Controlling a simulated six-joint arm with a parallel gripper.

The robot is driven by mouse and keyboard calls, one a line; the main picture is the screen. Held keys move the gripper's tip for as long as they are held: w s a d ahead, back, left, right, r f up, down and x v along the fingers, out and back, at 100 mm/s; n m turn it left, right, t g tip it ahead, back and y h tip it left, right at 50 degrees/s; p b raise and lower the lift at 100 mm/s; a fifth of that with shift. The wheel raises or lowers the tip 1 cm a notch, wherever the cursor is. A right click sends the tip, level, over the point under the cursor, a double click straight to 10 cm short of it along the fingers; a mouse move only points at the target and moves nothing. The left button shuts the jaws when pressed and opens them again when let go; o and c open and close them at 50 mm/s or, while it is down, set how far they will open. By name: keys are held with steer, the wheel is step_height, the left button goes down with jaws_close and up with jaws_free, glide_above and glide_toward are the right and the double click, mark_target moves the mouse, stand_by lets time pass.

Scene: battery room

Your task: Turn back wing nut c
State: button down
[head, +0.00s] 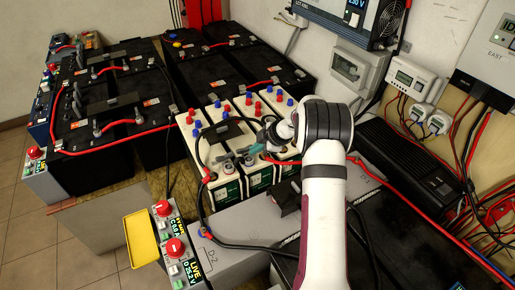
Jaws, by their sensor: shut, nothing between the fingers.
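My gripper (243,153) reaches in from the right over the white-and-green batteries (228,188). Its fingers are shut and empty, close above the battery tops near a grey terminal fitting (226,166). I cannot tell whether the fingers touch it. Wing nut c cannot be told apart from the other small terminal fittings at this size. My wrist and arm hide part of the battery tops on the right.
Red and blue caps (252,101) stick up from the white batteries. Black batteries (92,110) with red cables fill the left. A grey box with red knobs (176,250) and a yellow tray (141,238) stand in front. A red cable (375,172) runs at right.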

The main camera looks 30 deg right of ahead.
steer(key=s, duration=0.4)
steer(key=shift+s, duration=0.15)
steer(key=w+d+v, duration=0.1)
steer(key=v, duration=0.9)
steer(key=w+a+r+m+t+h, duration=0.1)
steer(key=w+r+m+t+h, duration=0.2)
steer(key=r, duration=0.4)
steer(key=w+a+r+m+t+h, duration=0.1)
steer(key=r+m+h, duration=0.35)
steer(key=r, duration=0.25)
steer(key=s+a+f+m+g+y, duration=0.2)
steer(key=s+a+m+g, duration=0.1)
steer(key=s+a, duration=0.5)
steer(key=s+a+f+m+g+y, duration=0.2)
steer(key=s+a, duration=0.6)
steer(key=s, duration=0.7)
steer(key=s+a+f+m+g+y, duration=0.2)
steer(key=s+a+f+m+g, duration=0.2)
steer(key=s, duration=0.8)
steer(key=a+m+g, duration=0.2)
steer(key=a+m, duration=0.1)
steer(key=a, duration=0.1)
steer(key=shift+s+a, duration=0.2)
